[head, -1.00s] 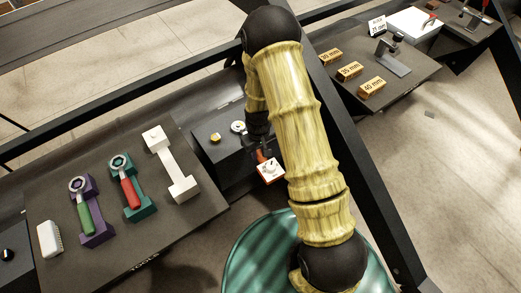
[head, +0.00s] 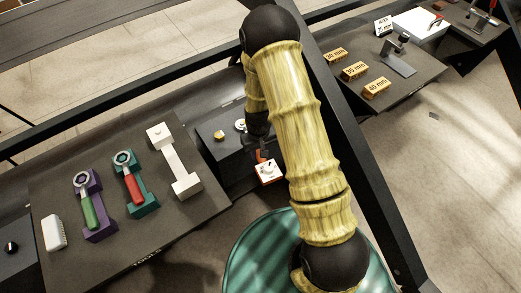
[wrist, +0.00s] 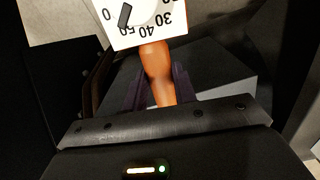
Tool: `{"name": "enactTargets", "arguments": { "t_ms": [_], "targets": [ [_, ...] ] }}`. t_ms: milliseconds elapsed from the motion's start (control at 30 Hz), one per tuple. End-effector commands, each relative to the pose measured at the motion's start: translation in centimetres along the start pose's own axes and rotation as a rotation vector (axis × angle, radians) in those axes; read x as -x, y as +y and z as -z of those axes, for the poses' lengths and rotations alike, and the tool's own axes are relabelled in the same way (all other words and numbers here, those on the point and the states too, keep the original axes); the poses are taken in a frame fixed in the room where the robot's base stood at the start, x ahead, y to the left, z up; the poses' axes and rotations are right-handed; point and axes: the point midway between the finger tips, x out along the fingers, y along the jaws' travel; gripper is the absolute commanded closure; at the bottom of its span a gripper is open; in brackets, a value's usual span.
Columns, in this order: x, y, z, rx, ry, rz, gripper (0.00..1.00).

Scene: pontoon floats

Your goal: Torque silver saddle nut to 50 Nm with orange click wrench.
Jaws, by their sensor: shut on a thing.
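My gripper (wrist: 157,92) is shut on the orange click wrench (wrist: 155,70) by its smooth handle, between two dark fingers. In the head view only a small orange bit of the wrench (head: 261,155) shows below my arm. A white dial plate (wrist: 148,28) with numbers and a black pointer stands at the far end of the handle. The same plate (head: 268,171) shows orange-edged in the head view; how it joins the wrench is unclear. A silver round part, perhaps the saddle nut (head: 240,125), is partly hidden by my arm. The wrench head is hidden.
A gold nut (head: 219,135) sits on the dark block. Several gold size blocks (head: 354,71) lie at the right.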

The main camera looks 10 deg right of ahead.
Motion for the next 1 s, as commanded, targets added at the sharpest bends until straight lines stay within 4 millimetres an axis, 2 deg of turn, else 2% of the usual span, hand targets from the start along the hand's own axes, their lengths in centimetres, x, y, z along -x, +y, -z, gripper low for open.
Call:
{"name": "enactTargets", "arguments": {
  "t_ms": [467,1000],
  "targets": [
    [0.1,-0.3,0.1,-0.013,0.003,0.0,1.0],
    [0.1,-1.5,0.2,-0.087,0.003,0.001,1.0]
  ]
}}
